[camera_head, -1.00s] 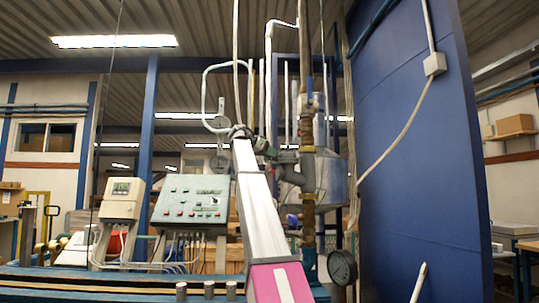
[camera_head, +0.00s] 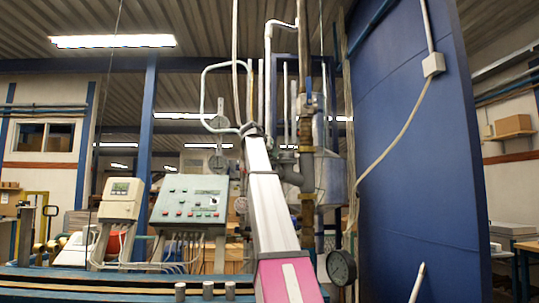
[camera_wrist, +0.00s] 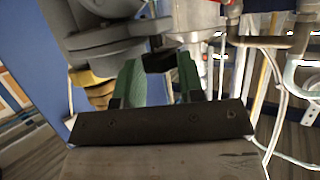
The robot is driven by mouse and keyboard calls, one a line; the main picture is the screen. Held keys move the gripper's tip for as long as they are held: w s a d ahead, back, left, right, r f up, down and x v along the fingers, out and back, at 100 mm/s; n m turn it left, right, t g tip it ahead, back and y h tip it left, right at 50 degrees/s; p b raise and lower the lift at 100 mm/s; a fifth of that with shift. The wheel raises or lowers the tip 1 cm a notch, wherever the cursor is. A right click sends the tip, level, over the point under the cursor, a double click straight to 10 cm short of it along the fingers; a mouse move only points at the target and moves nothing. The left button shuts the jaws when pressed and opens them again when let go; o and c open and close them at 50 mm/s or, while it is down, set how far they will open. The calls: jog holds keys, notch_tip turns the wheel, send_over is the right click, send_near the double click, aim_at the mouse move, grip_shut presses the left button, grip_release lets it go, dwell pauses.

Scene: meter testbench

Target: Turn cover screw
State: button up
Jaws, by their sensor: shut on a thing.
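My gripper (camera_wrist: 160,80) shows in the wrist view as two green fingers on a dark bracket. A small dark piece (camera_wrist: 160,62) sits between the fingertips, and I take it to be the cover screw; its shape is only partly visible. It is against a grey metal housing with a flange (camera_wrist: 108,42) on the pipework. The fingers stand apart with this piece gripped between them. In the head view my arm rises in front of the pipes and hides the gripper and the screw.
A brown vertical pipe (camera_head: 306,150) with a grey side fitting stands right of my arm. A round gauge (camera_head: 341,267) is low at the right, before a large blue panel (camera_head: 415,160). A control box (camera_head: 189,202) and a smaller meter box (camera_head: 121,198) stand left.

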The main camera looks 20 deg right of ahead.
jog(key=shift+n+t, duration=0.3)
jog(key=o, duration=0.9)
jog(key=shift+s, duration=0.1)
